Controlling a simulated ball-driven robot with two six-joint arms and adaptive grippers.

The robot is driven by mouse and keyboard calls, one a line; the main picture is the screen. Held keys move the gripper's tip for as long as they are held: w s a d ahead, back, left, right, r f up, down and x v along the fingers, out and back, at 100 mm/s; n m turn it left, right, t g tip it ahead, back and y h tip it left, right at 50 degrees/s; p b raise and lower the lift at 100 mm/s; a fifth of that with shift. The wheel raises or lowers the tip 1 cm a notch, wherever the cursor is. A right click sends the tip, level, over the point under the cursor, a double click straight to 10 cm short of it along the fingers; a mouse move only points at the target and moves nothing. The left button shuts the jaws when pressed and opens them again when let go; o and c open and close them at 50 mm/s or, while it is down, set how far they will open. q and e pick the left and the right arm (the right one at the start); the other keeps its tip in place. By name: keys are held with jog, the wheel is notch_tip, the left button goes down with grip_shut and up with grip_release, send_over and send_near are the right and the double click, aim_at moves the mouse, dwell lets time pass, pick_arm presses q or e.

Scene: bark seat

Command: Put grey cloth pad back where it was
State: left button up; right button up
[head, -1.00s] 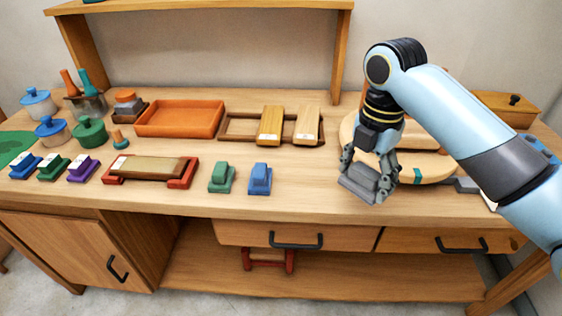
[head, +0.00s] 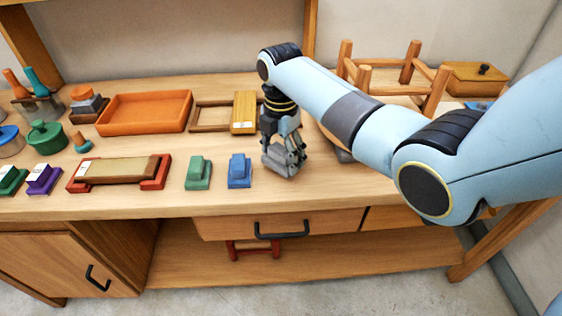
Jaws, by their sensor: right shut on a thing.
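My right gripper (head: 284,164) is shut on a grey thing, taken as the grey cloth pad (head: 282,168). The fingers cover most of it, so its outline is hard to make out. The gripper is low over the front of the bench, right of the blue block (head: 240,171) and in front of the wooden rack. I cannot tell whether the pad touches the bench top (head: 215,205). My left gripper is not in view.
A green block (head: 198,173) and a red holder (head: 162,172) stand left of the blue block. An orange tray (head: 145,111) and wooden rack (head: 208,117) lie behind. A legged wooden frame (head: 410,62) stands behind my arm. A grey piece (head: 341,153) is partly hidden.

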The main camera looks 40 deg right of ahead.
aim_at(281, 163)
notch_tip(281, 163, down, 3)
jog(key=shift+r, duration=0.2)
jog(key=shift+f, duration=0.2)
jog(key=o, duration=1.1)
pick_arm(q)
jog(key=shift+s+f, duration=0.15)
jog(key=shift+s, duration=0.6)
pick_arm(e)
jog(key=shift+r, duration=0.2)
notch_tip(281, 163, up, 12)
jog(key=shift+f, duration=0.1)
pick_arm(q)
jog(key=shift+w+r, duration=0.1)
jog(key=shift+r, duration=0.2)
